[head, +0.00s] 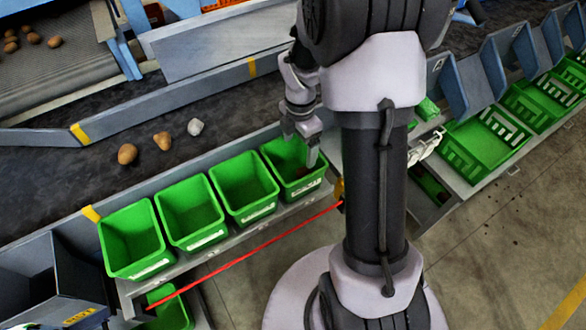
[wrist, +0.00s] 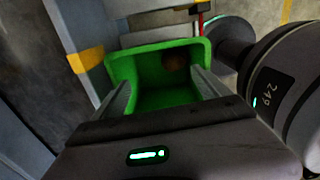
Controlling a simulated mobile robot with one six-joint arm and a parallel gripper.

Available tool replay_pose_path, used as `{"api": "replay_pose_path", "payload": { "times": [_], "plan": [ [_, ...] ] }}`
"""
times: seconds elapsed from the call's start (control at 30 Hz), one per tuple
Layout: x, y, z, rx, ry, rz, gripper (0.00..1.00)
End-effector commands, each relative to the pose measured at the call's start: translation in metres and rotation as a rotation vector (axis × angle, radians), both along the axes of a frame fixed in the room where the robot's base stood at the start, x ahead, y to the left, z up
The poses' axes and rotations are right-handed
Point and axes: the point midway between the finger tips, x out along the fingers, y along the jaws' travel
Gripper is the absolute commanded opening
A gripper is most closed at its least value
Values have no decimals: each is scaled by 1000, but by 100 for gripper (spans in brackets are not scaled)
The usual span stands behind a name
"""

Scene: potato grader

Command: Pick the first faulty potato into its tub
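My gripper (head: 308,155) is over the rightmost green tub (head: 278,149) in the front row. In the wrist view my gripper (wrist: 162,92) has its fingers wide apart with nothing between them. That view looks down into the green tub (wrist: 152,59), where a dark brown potato (wrist: 175,62) lies in shadow, apart from the fingers. On the dark belt lie a large tan potato (head: 127,154), a smaller brown potato (head: 162,141) and a pale grey lump (head: 195,127). I cannot tell whether the lump is a potato or a stone.
Three more green tubs, the left (head: 132,240), the second (head: 190,212) and the third (head: 244,187), look empty. A grey rail (head: 60,217) runs between belt and tubs. A red bar (head: 250,251) crosses in front. Green crates (head: 487,147) stand right. More potatoes (head: 33,38) lie upper left.

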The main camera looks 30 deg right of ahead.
Motion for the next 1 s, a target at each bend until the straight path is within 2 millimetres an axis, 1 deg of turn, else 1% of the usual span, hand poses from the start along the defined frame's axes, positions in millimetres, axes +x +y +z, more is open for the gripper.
{"api": "replay_pose_path", "payload": {
  "times": [0.17, 0.23, 0.27, 0.37, 0.5, 0.6, 0.7, 0.83, 1.0],
  "plan": [
    [0, 0, 1, 0, 0, 0, 86],
    [1, 0, 10, -1, -2, 0, 86],
    [1, 0, 16, -1, -2, 0, 86],
    [1, 0, 47, -2, -3, 0, 86],
    [1, 0, 98, -2, -4, 0, 86],
    [0, 0, 129, -1, -3, -1, 86],
    [1, 0, 152, -2, -3, 0, 86],
    [0, 0, 170, 0, -1, -1, 86],
    [0, 0, 175, 0, 0, 0, 86]
  ]
}}
